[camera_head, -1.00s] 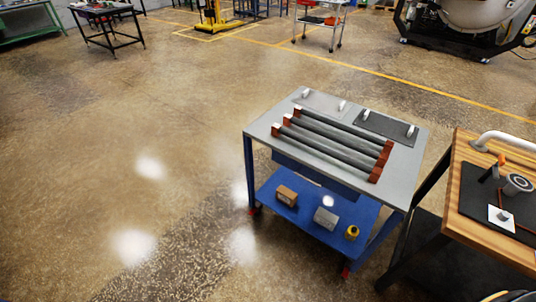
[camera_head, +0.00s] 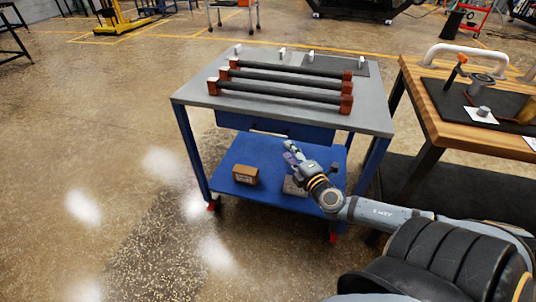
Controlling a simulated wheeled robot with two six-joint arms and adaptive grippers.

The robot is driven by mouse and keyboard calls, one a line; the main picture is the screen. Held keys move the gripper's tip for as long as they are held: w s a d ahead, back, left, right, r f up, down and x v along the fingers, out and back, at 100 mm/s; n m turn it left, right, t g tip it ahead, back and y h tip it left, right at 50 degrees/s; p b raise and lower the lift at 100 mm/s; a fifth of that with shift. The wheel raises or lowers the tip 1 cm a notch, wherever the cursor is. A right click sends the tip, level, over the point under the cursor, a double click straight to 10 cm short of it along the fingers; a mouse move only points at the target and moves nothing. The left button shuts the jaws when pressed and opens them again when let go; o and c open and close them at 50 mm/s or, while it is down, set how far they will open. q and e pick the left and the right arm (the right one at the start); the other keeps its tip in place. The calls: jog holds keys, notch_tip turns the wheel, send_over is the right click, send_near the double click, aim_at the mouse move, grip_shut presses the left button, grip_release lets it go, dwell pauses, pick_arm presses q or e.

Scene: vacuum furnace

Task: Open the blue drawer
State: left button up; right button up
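The blue drawer (camera_head: 262,124) is a dark blue front just under the grey top of the blue cart (camera_head: 188,128). My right gripper (camera_head: 289,153) is in front of and below the drawer's right part in the picture, above the cart's lower shelf. It appears apart from the drawer front. It is too small to tell whether its fingers are open or shut. My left gripper is not in view.
Several dark bars (camera_head: 290,90) with red-brown end blocks lie on the cart top. A wooden table (camera_head: 448,112) stands close at right. Floor at left is clear.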

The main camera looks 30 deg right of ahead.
aim_at(270, 135)
jog(key=shift+n+t+y, duration=0.4)
jog(key=w, duration=0.3)
jog(key=w+a+r+b, duration=0.1)
jog(key=w, duration=0.2)
jog(key=w+b, duration=0.1)
jog(key=w, duration=0.2)
jog(key=shift+a+r, duration=0.15)
jog(key=shift+r, duration=0.25)
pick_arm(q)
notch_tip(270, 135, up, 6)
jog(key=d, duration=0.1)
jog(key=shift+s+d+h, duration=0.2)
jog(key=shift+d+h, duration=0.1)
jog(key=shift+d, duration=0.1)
pick_arm(e)
jog(key=shift+w+f, duration=0.1)
jog(key=shift+w, duration=0.7)
jog(key=shift+c, duration=0.2)
grip_shut()
